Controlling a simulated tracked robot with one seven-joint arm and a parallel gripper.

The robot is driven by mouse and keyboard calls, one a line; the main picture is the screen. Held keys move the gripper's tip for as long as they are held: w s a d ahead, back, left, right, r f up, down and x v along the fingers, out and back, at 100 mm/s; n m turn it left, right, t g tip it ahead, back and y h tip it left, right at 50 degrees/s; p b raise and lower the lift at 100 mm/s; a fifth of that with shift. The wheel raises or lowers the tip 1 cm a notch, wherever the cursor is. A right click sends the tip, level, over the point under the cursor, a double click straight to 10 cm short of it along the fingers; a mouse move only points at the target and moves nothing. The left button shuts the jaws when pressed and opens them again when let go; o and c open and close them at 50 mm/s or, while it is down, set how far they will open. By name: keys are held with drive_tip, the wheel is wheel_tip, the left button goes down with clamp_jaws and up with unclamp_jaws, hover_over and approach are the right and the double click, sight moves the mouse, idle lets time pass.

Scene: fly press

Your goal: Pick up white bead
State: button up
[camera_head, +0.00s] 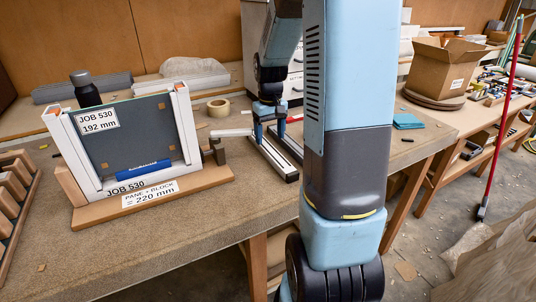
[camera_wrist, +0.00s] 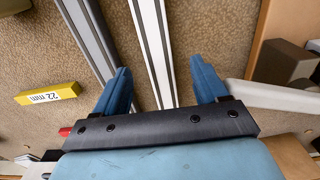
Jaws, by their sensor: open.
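The white bead (camera_wrist: 152,40) is a long white strip with a dark groove along it. In the wrist view it runs from the top edge down between my fingers. It also shows in the head view as a white strip (camera_head: 272,157) lying on the bench. My gripper (camera_wrist: 161,68) is open, with one blue finger on each side of the white bead; I cannot tell its height above it. A grey strip (camera_wrist: 88,38) lies left of the white bead.
A yellow block marked 22 mm (camera_wrist: 47,94) lies at left. A white bar (camera_wrist: 275,97) and brown block (camera_wrist: 285,62) are at right. Bare bench lies in front.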

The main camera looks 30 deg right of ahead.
sight(270, 149)
drive_tip(key=shift+w+d+f, duration=0.1)
drive_tip(key=shift+w+f, duration=0.1)
drive_tip(key=shift+f, duration=1.45)
drive_tip(key=shift+w+d+f, duration=0.1)
drive_tip(key=shift+w+f, duration=0.05)
drive_tip(key=shift+f, duration=1.45)
drive_tip(key=shift+c, duration=0.4)
drive_tip(key=c, duration=1.1)
